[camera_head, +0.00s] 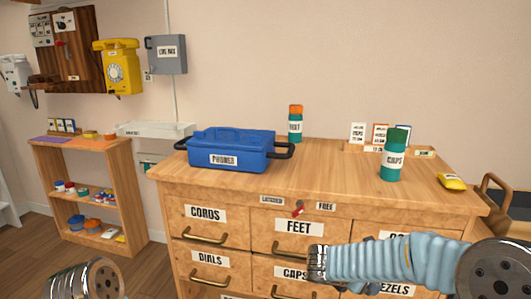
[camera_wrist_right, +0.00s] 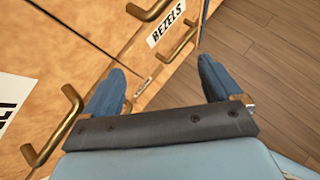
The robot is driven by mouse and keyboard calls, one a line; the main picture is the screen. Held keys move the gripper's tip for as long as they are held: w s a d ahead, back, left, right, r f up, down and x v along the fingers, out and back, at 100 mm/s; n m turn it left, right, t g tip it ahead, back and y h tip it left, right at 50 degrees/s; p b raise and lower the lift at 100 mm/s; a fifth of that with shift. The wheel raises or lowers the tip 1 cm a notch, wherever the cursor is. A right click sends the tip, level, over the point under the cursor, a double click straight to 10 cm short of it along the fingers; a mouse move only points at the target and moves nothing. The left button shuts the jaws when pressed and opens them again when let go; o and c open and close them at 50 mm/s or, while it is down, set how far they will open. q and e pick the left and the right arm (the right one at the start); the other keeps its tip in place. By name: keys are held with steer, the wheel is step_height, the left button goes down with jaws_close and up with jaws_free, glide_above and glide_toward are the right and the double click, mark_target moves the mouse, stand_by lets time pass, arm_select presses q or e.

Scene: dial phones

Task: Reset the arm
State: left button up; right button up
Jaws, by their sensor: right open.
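My right arm (camera_head: 390,260) comes in from the right in the head view and lies across the drawer fronts, hiding parts of several labels. My right gripper (camera_wrist_right: 160,67) shows in the wrist view with its two blue fingers spread wide and nothing between them. It is in front of the wooden drawer cabinet (camera_head: 225,192), near brass handles and the BEZELS label (camera_wrist_right: 166,26). Its fingers cannot be made out in the head view. A metal part of my left arm (camera_head: 92,282) shows at the lower left. My left gripper is outside both views.
On the cabinet top stand a blue PHONES box (camera_head: 232,147), a green CAPS bottle (camera_head: 393,158), an orange-capped bottle (camera_head: 295,125) and a yellow packet (camera_head: 451,181). A small red lever (camera_head: 298,209) sits on the cabinet front. A shelf unit (camera_head: 88,195) stands left.

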steer(key=s+a+f+m+g+y, duration=0.1)
steer(key=s+a+f+m+y, duration=0.3)
steer(key=s+f+m, duration=0.4)
steer(key=s+a+f+m+g+y, duration=0.2)
steer(key=s+a+f+m+y, duration=0.2)
steer(key=s+f+m, duration=0.4)
steer(key=s+a+f+m+g+y, duration=0.2)
steer(key=s+f+m, duration=0.6)
steer(key=f, duration=0.8)
steer(key=a+m+y, duration=0.2)
steer(key=a, duration=0.1)
steer(key=shift+s, duration=0.25)
